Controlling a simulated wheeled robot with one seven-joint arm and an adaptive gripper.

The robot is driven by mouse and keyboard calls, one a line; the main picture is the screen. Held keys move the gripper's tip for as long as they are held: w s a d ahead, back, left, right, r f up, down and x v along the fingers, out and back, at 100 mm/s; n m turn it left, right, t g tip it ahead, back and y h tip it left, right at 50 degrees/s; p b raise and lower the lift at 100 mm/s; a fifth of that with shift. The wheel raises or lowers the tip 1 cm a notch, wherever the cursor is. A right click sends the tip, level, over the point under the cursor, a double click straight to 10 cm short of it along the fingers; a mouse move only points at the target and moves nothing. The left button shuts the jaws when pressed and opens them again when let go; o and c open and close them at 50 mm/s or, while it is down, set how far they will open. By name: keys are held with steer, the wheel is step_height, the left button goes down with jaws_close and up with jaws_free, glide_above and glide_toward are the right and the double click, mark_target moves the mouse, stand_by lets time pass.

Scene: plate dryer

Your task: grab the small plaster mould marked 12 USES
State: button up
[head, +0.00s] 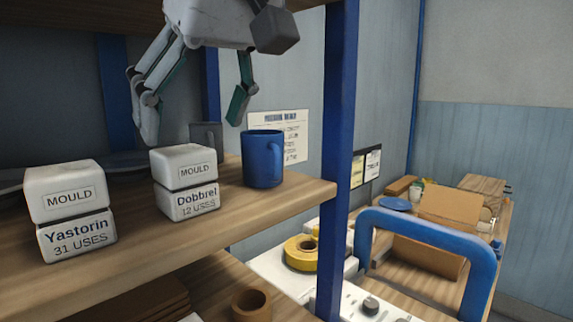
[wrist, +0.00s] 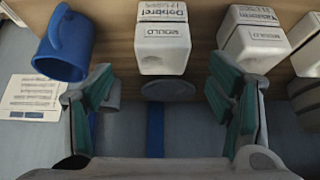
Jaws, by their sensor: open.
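The small white plaster mould marked "Dobbrel 12 USES" (head: 186,184) stands on the wooden shelf in the head view, with "MOULD" on its upper half. It also shows at the top middle of the wrist view (wrist: 163,45), with its lettering upside down. My gripper (head: 193,117) is open and empty, its fingers pointing down, above the mould in the head view. In the wrist view the fingers (wrist: 158,90) are spread wider than the mould, which lies beyond them, between their lines. I see no contact.
A similar mould marked "Yastorin 31 USES" (head: 72,208) stands to the left. A blue mug (head: 263,159) stands close on the right, near a blue shelf post (head: 335,150). A dark mug (head: 206,138) is behind.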

mark_target(183, 149)
steer(key=x, duration=0.7)
steer(key=shift+a+r+p, duration=0.1)
steer(key=shift+a+p, duration=0.15)
steer(key=shift+p, duration=0.05)
steer(key=c, duration=1.5)
steer(key=shift+r, duration=0.2)
